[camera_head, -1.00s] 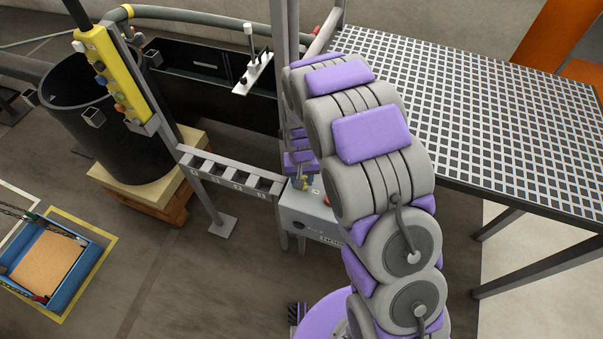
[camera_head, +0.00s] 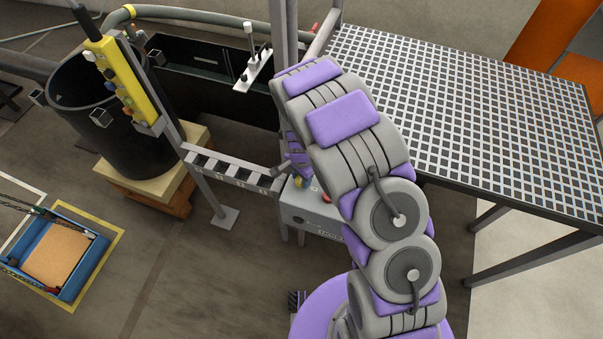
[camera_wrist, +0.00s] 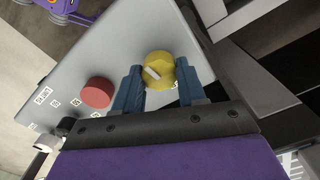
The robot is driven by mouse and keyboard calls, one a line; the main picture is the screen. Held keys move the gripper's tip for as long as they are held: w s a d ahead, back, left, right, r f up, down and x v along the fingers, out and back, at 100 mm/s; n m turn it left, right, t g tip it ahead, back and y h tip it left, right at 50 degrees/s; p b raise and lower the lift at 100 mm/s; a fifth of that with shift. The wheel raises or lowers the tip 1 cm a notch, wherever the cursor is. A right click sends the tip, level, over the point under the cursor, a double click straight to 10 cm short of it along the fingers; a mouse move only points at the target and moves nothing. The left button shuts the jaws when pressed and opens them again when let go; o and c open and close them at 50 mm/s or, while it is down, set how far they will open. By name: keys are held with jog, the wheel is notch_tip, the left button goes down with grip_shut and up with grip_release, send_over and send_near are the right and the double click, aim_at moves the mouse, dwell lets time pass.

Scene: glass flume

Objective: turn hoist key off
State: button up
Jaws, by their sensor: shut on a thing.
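The hoist key shows in the wrist view as a round yellow knob (camera_wrist: 163,65) with a pale bar across its face, set on a grey control box (camera_wrist: 95,60). My gripper (camera_wrist: 158,78) has its two blue fingers on either side of the knob and is shut on it. The pale bar lies slanted in the picture. In the head view the control box (camera_head: 309,216) stands below the metal frame; my arm hides part of it, and the fingers are hard to make out there.
A red button (camera_wrist: 96,92) sits beside the knob on the box. A grated platform (camera_head: 470,120) is at the right. A black tub (camera_head: 120,140) on a pallet, a yellow pendant control (camera_head: 122,82) and a blue tray (camera_head: 88,268) are at the left. The floor between is clear.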

jog(key=shift+r+m+p, duration=0.1)
jog(key=shift+m+p, duration=0.2)
jog(key=shift+m, duration=0.7)
jog(key=o, duration=1)
jog(key=shift+a, duration=0.2)
jog(key=shift+o, duration=0.2)
jog(key=shift+d+r, duration=0.1)
jog(key=shift+r, duration=0.1)
notch_tip(320, 180, up, 17)
jog(key=p, duration=0.1)
jog(key=shift+a+f, duration=0.15)
jog(key=shift+a, duration=0.05)
